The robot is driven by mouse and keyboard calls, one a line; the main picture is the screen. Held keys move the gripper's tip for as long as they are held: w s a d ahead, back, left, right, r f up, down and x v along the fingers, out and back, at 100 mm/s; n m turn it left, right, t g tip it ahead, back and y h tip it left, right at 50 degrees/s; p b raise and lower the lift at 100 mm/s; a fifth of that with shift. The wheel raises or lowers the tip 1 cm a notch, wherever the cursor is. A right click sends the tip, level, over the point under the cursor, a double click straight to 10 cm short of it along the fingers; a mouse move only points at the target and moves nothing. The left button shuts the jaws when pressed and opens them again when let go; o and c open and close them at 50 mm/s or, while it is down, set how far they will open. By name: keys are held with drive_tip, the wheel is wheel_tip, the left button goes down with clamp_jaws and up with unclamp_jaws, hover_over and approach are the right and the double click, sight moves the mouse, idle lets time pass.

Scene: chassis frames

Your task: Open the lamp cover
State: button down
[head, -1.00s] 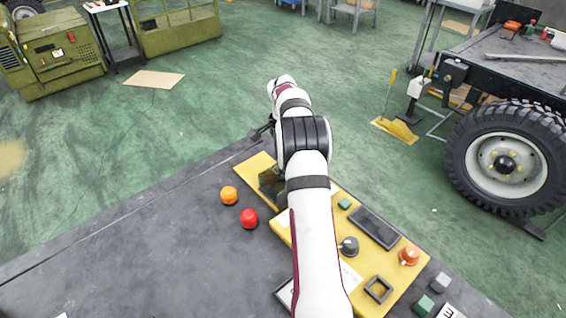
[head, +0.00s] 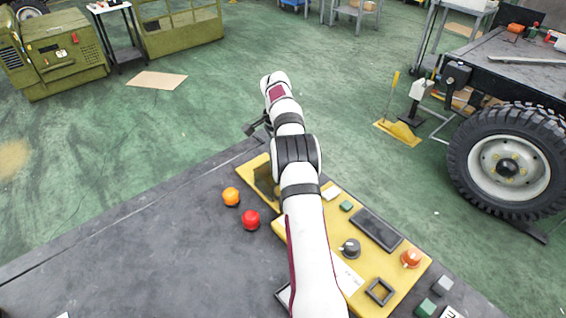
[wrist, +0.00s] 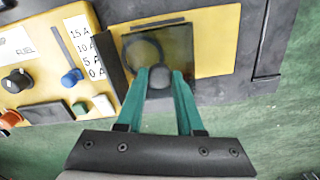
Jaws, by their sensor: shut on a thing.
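The lamp cover is a dark, see-through square plate (wrist: 181,48) on the yellow panel (wrist: 212,20) in the wrist view, with a round ring showing through it. My gripper (wrist: 160,78) has its two teal fingers closed on the dark round knob (wrist: 159,77) at the cover's near edge. In the head view the dark olive cover (head: 265,181) shows at the far left end of the yellow panel, partly behind my arm. The fingertips cannot be made out there. How far the cover is tilted is hard to tell.
Beside the cover in the wrist view are a marked scale (wrist: 86,52), a blue knob (wrist: 71,77) and a black knob (wrist: 16,80). An orange ball-like knob (head: 231,196) and a red one (head: 251,220) stand on the grey table (head: 150,245), which is clear to the left.

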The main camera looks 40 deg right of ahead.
drive_tip(key=shift+w, duration=0.15)
drive_tip(key=c, duration=0.5)
unclamp_jaws()
drive_tip(key=shift+c, duration=0.2)
wheel_tip(320, 180, up, 8)
drive_tip(key=shift+f, duration=0.25)
